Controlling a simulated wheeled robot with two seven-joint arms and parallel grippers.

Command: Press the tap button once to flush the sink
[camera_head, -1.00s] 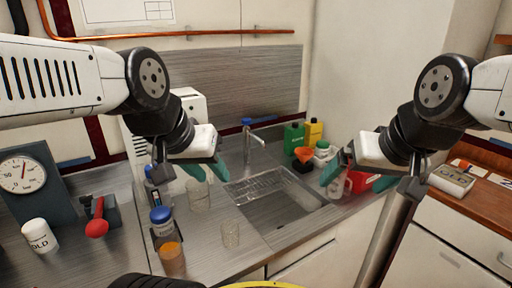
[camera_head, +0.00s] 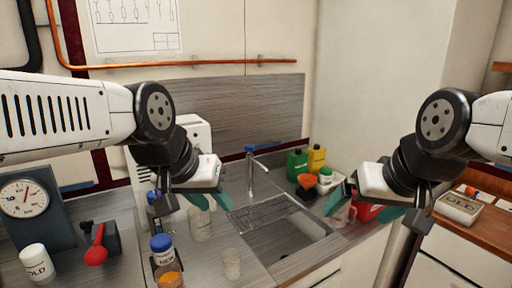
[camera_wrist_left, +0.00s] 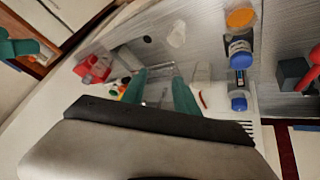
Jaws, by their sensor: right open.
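The metal tap (camera_head: 256,162) stands behind the sink with a blue button (camera_head: 250,149) on top. Its spout points right over the sink basin (camera_head: 288,240), which has a ribbed drainer at its back left. My left gripper (camera_head: 211,198) is in front and left of the tap, apart from it, with its teal fingers spread and nothing between them. In the left wrist view its fingers (camera_wrist_left: 160,88) are apart too; I cannot make out the tap clearly there. My right gripper (camera_head: 365,208) is open, right of the sink, in front of a red container.
Green (camera_head: 297,164) and yellow (camera_head: 316,159) bottles stand right of the tap. Glass beakers (camera_head: 232,264) and a blue-capped bottle (camera_head: 162,250) stand left of the sink. A dial scale (camera_head: 25,198) is far left. A white machine (camera_head: 195,135) stands behind my left gripper.

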